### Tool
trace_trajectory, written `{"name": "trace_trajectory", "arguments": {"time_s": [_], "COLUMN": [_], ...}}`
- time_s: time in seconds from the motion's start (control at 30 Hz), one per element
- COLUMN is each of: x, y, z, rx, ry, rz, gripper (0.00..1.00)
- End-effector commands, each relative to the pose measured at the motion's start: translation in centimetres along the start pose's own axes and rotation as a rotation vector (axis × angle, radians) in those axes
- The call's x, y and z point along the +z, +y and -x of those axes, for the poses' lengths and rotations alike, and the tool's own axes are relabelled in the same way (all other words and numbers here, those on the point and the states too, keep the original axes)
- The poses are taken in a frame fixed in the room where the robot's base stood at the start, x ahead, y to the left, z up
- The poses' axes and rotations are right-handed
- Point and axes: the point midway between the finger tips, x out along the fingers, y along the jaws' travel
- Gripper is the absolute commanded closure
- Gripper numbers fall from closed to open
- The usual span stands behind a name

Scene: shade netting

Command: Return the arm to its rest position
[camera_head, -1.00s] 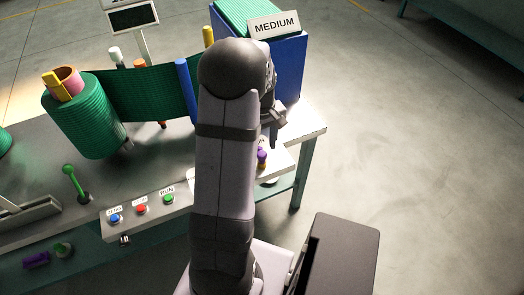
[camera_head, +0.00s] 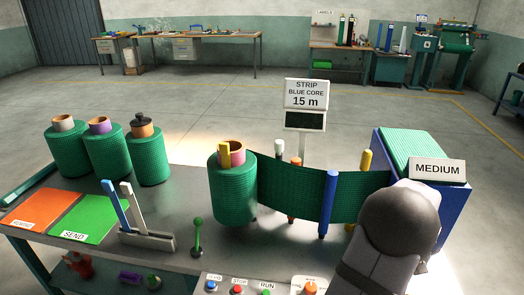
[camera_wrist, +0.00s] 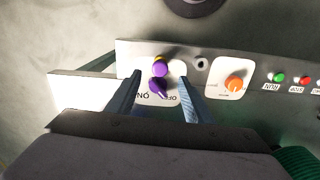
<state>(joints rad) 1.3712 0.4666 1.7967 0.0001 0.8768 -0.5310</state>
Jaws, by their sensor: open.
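My gripper (camera_wrist: 160,78) shows in the wrist view with its two fingers spread apart and nothing held between them. A purple switch knob (camera_wrist: 159,70) with a yellow part, on a plate marked ON and OFF, appears between the fingertips. I cannot tell how far the fingers are from it. In the head view, my arm rises at the lower right, in front of the blue box with the MEDIUM sign (camera_head: 437,169). My gripper is hidden there.
An orange knob (camera_wrist: 234,83) and buttons sit beside the switch. On the bench, green netting (camera_head: 300,190) runs from a roll (camera_head: 232,190) past a blue post (camera_head: 328,203). A green lever (camera_head: 198,235) and several rolls stand left. Open floor lies behind.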

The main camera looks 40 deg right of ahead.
Motion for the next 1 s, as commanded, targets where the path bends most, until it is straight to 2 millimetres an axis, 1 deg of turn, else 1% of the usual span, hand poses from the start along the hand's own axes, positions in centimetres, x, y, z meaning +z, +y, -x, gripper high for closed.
{"name": "trace_trajectory", "arguments": {"time_s": [0.17,0.23,0.33,0.47,0.57,0.77,0.87,1.0], "x": [-0.4,0.8,3.4,6.3,8.1,10.4,11.4,13.2], "y": [0.2,-0.4,-2.0,-3.8,-5.8,-11.7,-14.6,-19.1], "z": [-0.2,-1.3,-3.3,-4.2,-4.3,-3.2,-2.5,-1.0], "rx": [0.01,0.0,-0.02,-0.033,-0.036,-0.029,-0.021,-0.008], "ry": [0.021,0.0,-0.055,-0.099,-0.126,-0.159,-0.166,-0.168], "rz": [-0.157,-0.237,-0.335,-0.415,-0.431,-0.341,-0.259,-0.091], "gripper": [0.53,0.53,0.53,0.53,0.53,0.53,0.53,0.53]}}
